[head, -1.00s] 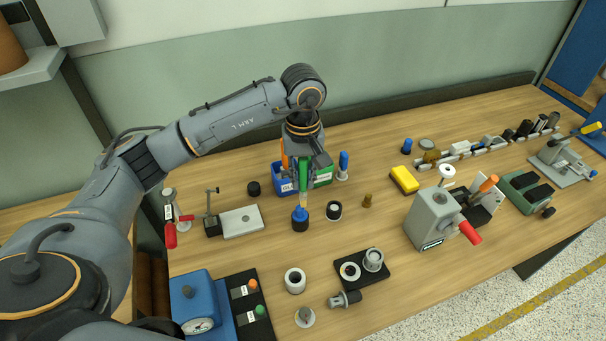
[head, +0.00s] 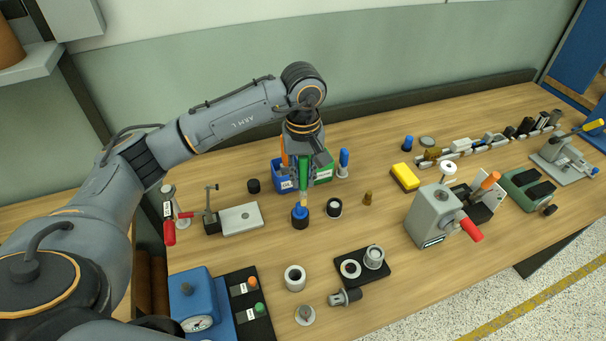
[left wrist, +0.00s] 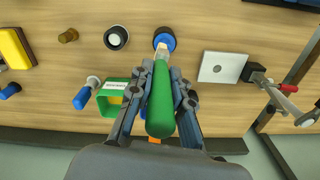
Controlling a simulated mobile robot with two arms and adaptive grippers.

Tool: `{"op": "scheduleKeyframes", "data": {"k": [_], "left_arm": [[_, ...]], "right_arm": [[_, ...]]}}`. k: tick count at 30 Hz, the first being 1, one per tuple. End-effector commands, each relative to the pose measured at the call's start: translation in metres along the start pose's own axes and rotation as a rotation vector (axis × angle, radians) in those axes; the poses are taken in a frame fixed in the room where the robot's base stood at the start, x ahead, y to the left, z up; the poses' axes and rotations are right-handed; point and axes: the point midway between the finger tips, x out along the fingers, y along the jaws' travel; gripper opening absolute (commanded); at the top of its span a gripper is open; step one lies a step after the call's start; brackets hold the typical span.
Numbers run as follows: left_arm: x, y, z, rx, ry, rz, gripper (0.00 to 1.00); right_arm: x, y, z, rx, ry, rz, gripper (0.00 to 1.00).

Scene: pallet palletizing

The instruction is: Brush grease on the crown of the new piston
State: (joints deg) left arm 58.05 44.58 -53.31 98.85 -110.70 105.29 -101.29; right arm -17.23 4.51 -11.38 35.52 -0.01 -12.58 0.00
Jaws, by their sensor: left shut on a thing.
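My left gripper (head: 304,160) is shut on a green-handled brush (head: 303,180) that points down. The brush also shows in the left wrist view (left wrist: 160,105), between the fingers. Its pale bristles are at the top of a small round piece (head: 300,217), blue above and black below, standing on the bench. In the left wrist view the tip overlaps this blue-rimmed piece (left wrist: 164,40); exact contact cannot be told. A grey part with a short rod (head: 346,297) lies near the front. I cannot tell for sure which part is the new piston. My right gripper is not in view.
Blue (head: 284,178) and green (head: 323,174) bins stand behind the brush. A black ring-like part (head: 334,207) stands close right. A black tray (head: 372,277) holds grey parts. A grey fixture with a red handle (head: 432,215) stands farther right. Bare wood lies between.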

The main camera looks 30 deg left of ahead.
Motion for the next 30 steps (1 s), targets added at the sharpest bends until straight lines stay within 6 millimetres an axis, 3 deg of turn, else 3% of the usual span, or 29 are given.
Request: {"op": "scheduleKeyframes", "data": {"k": [16,30], "left_arm": [[0.006,-0.001,0.0,-0.001,0.0,0.0,0.0],[0.009,-0.016,0.004,0.0,0.001,0.0,0.0]], "right_arm": [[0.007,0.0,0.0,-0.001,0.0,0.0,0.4],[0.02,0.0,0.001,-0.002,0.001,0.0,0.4]]}}
